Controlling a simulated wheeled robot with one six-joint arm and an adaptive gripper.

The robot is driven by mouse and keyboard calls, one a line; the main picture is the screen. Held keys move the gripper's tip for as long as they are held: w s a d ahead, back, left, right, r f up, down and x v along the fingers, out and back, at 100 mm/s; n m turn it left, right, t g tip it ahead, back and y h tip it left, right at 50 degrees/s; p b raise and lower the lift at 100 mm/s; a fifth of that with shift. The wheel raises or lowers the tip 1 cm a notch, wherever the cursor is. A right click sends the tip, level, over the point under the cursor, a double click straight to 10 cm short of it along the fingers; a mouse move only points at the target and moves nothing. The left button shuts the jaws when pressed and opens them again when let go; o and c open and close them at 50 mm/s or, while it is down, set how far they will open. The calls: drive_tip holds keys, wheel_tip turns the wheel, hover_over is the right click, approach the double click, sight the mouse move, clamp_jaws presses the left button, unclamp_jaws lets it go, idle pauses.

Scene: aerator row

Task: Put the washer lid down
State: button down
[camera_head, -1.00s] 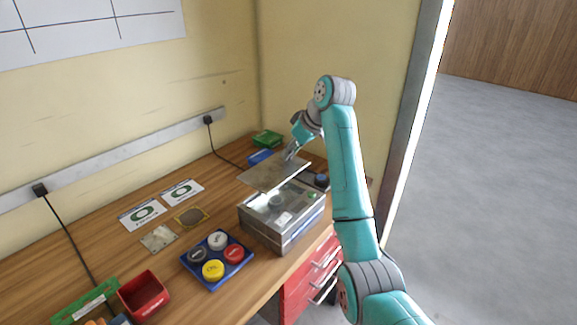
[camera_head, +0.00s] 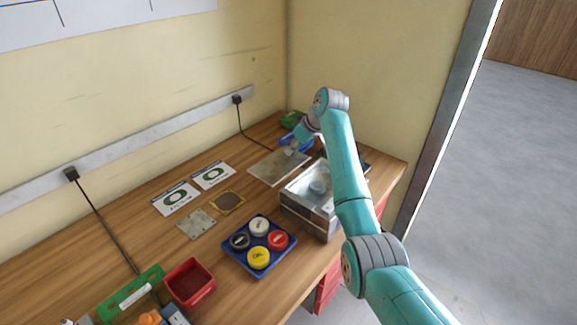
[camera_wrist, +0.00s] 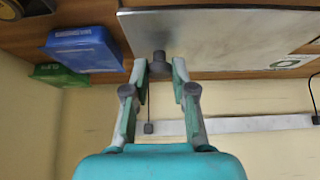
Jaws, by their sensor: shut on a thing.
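The washer lid (camera_head: 273,169) is a flat grey metal plate at the back of the bench, just left of the open metal washer box (camera_head: 309,205). It looks level and low, but I cannot tell whether it rests on the wood. My gripper (camera_head: 291,150) is at the lid's far right edge, shut on its dark knob. In the wrist view the lid (camera_wrist: 220,38) fills the upper middle and right, and my gripper (camera_wrist: 160,66) has its fingertips closed around the round knob (camera_wrist: 159,57). A round grey part (camera_head: 317,187) shows inside the box.
A blue bin (camera_wrist: 84,48) and a green bin (camera_wrist: 60,75) stand close beside the lid. A blue tray (camera_head: 237,261) with coloured round caps, a red bin (camera_head: 203,294), a mesh square (camera_head: 229,202) and printed cards (camera_head: 175,198) lie further forward. The wall is behind.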

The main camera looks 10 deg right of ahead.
sight(297, 158)
drive_tip(key=shift+f, duration=3.15)
drive_tip(key=c, duration=0.9)
unclamp_jaws()
drive_tip(key=shift+f, duration=0.1)
drive_tip(key=shift+c, duration=0.2)
drive_tip(key=v, duration=1.2)
drive_tip(key=shift+d, duration=0.1)
